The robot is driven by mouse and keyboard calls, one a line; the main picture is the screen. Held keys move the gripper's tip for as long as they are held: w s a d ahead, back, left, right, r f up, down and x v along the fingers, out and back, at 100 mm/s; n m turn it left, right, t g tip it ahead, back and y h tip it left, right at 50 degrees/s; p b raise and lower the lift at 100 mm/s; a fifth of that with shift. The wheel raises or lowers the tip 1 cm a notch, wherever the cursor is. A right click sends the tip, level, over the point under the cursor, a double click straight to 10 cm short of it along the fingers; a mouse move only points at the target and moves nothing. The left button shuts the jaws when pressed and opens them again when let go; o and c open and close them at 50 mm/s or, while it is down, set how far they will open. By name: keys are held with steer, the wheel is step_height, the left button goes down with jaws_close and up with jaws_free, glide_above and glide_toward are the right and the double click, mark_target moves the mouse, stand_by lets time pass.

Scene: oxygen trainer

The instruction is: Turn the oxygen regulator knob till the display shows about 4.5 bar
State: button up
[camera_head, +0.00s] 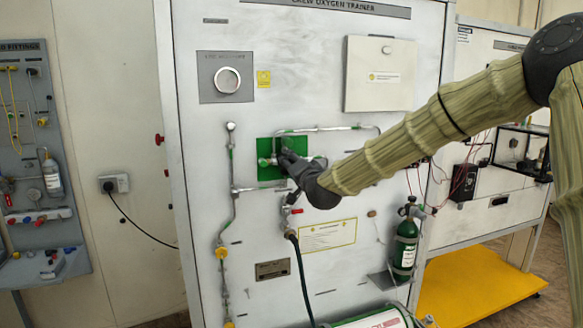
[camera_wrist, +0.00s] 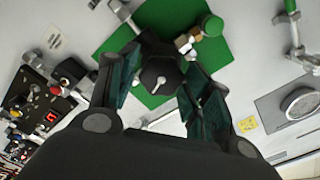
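The black regulator knob (camera_wrist: 160,76) with a pale pointer mark sits in front of the green plate (camera_wrist: 118,40) in the wrist view. My gripper (camera_wrist: 162,62) has its two fingers apart, one on each side of the knob; I cannot tell whether either finger touches it. In the head view my gripper (camera_head: 290,160) is at the green plate (camera_head: 266,150) on the white trainer panel and hides the knob. A round grey dial (camera_head: 227,80) is at the panel's upper left; it also shows in the wrist view (camera_wrist: 300,103). Its reading is illegible.
Pipes (camera_head: 233,170) and a dark hose (camera_head: 302,275) run close around the plate. A green cylinder (camera_head: 405,245) stands at the lower right. A lidded box (camera_head: 380,75) is above my arm.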

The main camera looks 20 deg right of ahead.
stand_by(0.3)
steer(key=s, duration=1.2)
steer(key=shift+d, duration=0.2)
steer(key=s+a+f+n+g, duration=0.2)
steer(key=f, duration=1)
steer(key=s+a+f+n+g, duration=0.1)
steer(key=s+a+f+g, duration=0.15)
steer(key=f, duration=0.95)
steer(key=s+f+n+g, duration=0.15)
steer(key=s+f, duration=0.35)
steer(key=f, duration=0.5)
steer(key=s+f+n+g, duration=0.1)
steer(key=s+f+g, duration=0.3)
steer(key=f, duration=0.7)
steer(key=s+f+n+g, duration=0.1)
steer(key=s+f+g, duration=0.1)
steer(key=s+f, duration=0.5)
steer(key=s+f+n+g, duration=0.2)
steer(key=s+f, duration=0.5)
steer(key=s, duration=1)
steer(key=s+f+n+g, duration=0.1)
steer(key=s+f+g, duration=0.3)
steer(key=s+f, duration=0.3)
steer(key=shift+s+a+f+n+h, duration=0.1)
steer(key=shift+s+a+n+h, duration=0.1)
steer(key=shift+s, duration=1.25)
steer(key=shift+s+a+f+n+h, duration=0.1)
steer(key=shift+s+n, duration=0.05)
steer(key=shift+s, duration=1.25)
